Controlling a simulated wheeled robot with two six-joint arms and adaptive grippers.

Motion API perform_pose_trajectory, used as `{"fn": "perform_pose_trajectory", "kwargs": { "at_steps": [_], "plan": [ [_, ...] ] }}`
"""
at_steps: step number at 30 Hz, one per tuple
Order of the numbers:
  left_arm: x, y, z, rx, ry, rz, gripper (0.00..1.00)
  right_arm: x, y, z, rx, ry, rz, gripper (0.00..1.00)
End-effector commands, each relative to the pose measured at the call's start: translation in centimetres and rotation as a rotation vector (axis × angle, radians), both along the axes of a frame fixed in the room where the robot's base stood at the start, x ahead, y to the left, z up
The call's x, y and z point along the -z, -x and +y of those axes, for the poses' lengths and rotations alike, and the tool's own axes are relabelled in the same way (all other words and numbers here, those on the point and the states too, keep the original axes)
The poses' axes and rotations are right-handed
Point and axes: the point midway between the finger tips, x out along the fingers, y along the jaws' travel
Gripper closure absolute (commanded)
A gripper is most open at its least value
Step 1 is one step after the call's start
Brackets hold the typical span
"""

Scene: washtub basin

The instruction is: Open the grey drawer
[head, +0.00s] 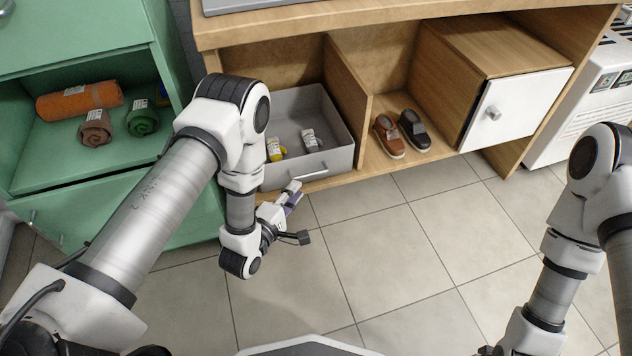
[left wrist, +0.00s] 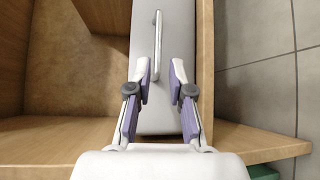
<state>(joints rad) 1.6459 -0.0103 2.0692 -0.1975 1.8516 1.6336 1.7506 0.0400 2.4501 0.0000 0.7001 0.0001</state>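The grey drawer (head: 337,157) sits in the left bay of the wooden cabinet, and its inside shows from above. Its front looks roughly in line with the cabinet edge. A metal bar handle (head: 308,175) is on its front; it also shows upright in the left wrist view (left wrist: 158,35). My left gripper (head: 294,194) is open in front of the handle. In the left wrist view its two purple-padded fingers (left wrist: 160,82) stand apart, on either side of the handle's lower end. I cannot tell whether either touches it. My right arm is at the right, with its gripper out of frame.
The drawer holds a yellow item (head: 274,149) and a grey item (head: 310,139). Shoes (head: 400,135) stand in the middle bay, beside a white door (head: 515,106). A green cabinet (head: 75,165) with rolled towels stands at left. The tiled floor (head: 400,255) in front is clear.

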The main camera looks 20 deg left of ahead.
Motion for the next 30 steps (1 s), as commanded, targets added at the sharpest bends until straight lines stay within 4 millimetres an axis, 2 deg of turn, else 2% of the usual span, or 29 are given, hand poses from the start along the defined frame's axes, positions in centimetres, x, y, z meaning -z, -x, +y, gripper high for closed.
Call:
{"fn": "perform_pose_trajectory", "kwargs": {
  "at_steps": [9, 12, 20, 22, 23, 30],
  "plan": [
    [0.9, -5.5, -1.2, 0.001, -0.003, -0.003, 0.79, 2.9, -0.1, -0.1, 0.005, 0.001, -0.003, 0.26],
    [1.0, -6.7, -1.4, 0.001, -0.004, -0.001, 0.79, 3.3, -0.1, -0.1, 0.006, 0.001, -0.004, 0.26],
    [0.8, -7.1, -1.4, 0.000, -0.004, 0.002, 0.79, 3.2, -0.2, -0.1, 0.007, 0.001, -0.005, 0.26],
    [0.8, -7.1, -1.4, 0.000, -0.004, 0.002, 0.97, 3.2, -0.2, -0.1, 0.007, 0.001, -0.005, 0.26],
    [0.8, -7.1, -1.4, 0.000, -0.004, 0.002, 1.00, 3.2, -0.2, -0.1, 0.007, 0.001, -0.005, 0.26],
    [0.8, -7.1, -1.4, 0.000, -0.005, 0.002, 1.00, 3.2, -0.2, -0.1, 0.007, 0.001, -0.004, 0.26]
  ]
}}
